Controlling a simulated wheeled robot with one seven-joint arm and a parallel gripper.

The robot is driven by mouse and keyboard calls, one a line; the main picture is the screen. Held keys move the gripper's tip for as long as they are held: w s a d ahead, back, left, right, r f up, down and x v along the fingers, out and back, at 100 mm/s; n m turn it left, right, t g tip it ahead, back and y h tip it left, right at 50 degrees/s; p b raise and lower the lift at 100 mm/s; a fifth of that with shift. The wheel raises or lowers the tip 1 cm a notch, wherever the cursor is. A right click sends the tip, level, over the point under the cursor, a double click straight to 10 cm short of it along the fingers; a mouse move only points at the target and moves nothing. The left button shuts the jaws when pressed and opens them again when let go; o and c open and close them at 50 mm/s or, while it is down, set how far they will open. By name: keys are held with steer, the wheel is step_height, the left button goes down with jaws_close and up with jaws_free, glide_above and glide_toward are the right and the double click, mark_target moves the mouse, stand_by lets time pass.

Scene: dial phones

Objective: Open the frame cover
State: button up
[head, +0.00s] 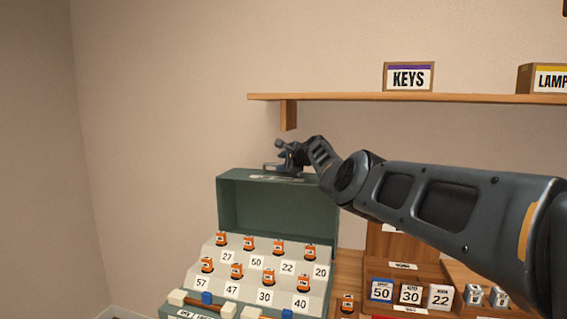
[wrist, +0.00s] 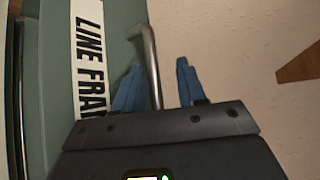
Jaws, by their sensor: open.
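The green frame cover (head: 262,207) stands raised at the back of its case in the head view, its hollow inside facing forward. Its outer face (wrist: 55,110) carries a white label reading "LINE FRA…", cut off, in the wrist view. A grey metal handle (wrist: 151,62) sticks out from the cover beside the label. My gripper (head: 284,153) is at the cover's top edge, by the handle. In the wrist view the blue fingers of my gripper (wrist: 157,82) are open, with the handle bar between them. A gap shows on the right finger's side; contact on the left is unclear.
Stepped rows in the case hold orange-topped pieces and number cards (head: 256,262). A wooden shelf (head: 350,98) with a "KEYS" box (head: 408,76) is above my gripper. Numbered cards in a wooden rack (head: 410,293) stand at right. The wall at left is bare.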

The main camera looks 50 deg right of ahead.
mark_target(295, 180)
steer(key=shift+s, duration=0.1)
steer(key=shift+p+v, duration=0.8)
steer(key=shift+v, duration=0.5)
steer(key=shift+b+v, duration=0.3)
steer(key=shift+v, duration=2.25)
